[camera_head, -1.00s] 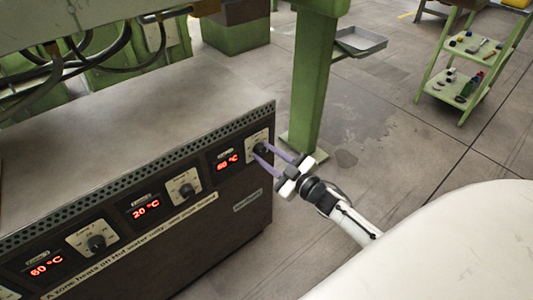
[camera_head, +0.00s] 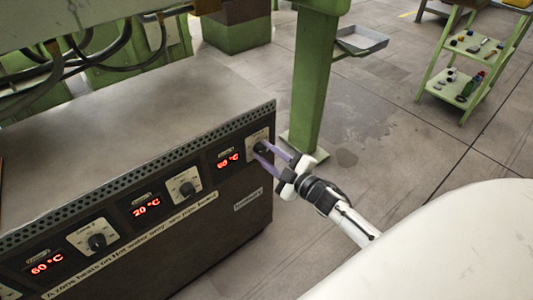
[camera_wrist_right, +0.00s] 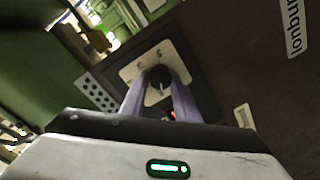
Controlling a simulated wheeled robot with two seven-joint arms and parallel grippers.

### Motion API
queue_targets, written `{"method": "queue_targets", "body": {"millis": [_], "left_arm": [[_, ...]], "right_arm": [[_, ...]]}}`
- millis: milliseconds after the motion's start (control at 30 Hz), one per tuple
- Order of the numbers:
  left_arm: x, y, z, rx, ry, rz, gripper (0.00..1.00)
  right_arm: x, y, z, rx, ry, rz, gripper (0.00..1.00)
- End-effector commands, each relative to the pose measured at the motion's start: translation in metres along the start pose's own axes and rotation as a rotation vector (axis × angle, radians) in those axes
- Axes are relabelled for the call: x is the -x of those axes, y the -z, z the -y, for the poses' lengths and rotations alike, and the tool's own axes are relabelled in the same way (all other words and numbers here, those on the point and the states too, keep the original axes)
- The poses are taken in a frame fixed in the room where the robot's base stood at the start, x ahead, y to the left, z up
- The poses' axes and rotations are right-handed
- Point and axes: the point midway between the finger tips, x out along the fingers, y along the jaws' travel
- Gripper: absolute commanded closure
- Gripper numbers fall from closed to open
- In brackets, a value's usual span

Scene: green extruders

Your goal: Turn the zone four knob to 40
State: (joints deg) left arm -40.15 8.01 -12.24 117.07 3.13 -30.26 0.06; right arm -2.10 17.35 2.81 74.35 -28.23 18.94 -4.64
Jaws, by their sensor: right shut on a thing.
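The zone four knob (camera_head: 261,146) is the dark round knob on a pale plate at the far right end of the control panel. My right gripper (camera_head: 263,152) has its two purple fingers on either side of it, shut on it. The wrist view shows the dark knob (camera_wrist_right: 157,85) between the purple fingertips. The red display (camera_head: 228,161) beside this knob is small; its first digit is hard to read, perhaps 40 °C. My left gripper is not in view.
Two more knobs (camera_head: 187,188) (camera_head: 97,241) sit along the panel to the left, with displays of 20 °C (camera_head: 146,208) and 60 °C (camera_head: 46,263). A green post (camera_head: 310,80) stands behind the panel's right end. A green shelf cart (camera_head: 470,60) stands at the back right.

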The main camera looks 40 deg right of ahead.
Motion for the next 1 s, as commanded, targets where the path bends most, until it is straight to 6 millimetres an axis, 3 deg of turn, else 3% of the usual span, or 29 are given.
{"method": "queue_targets", "body": {"millis": [133,167,267,667,1000], "left_arm": [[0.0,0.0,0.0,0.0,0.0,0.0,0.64],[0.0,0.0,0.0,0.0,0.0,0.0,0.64],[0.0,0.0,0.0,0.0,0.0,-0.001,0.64],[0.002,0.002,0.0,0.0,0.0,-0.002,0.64],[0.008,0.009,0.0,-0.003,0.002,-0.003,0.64]], "right_arm": [[0.001,-0.001,0.001,-0.001,0.003,0.002,0.94],[0.001,-0.001,0.001,-0.001,0.003,0.002,0.7],[0.001,-0.001,0.001,-0.001,0.002,0.002,0.53],[0.008,0.0,0.0,-0.002,0.001,0.001,0.53],[0.072,-0.001,0.001,-0.003,0.003,0.004,0.53]]}}
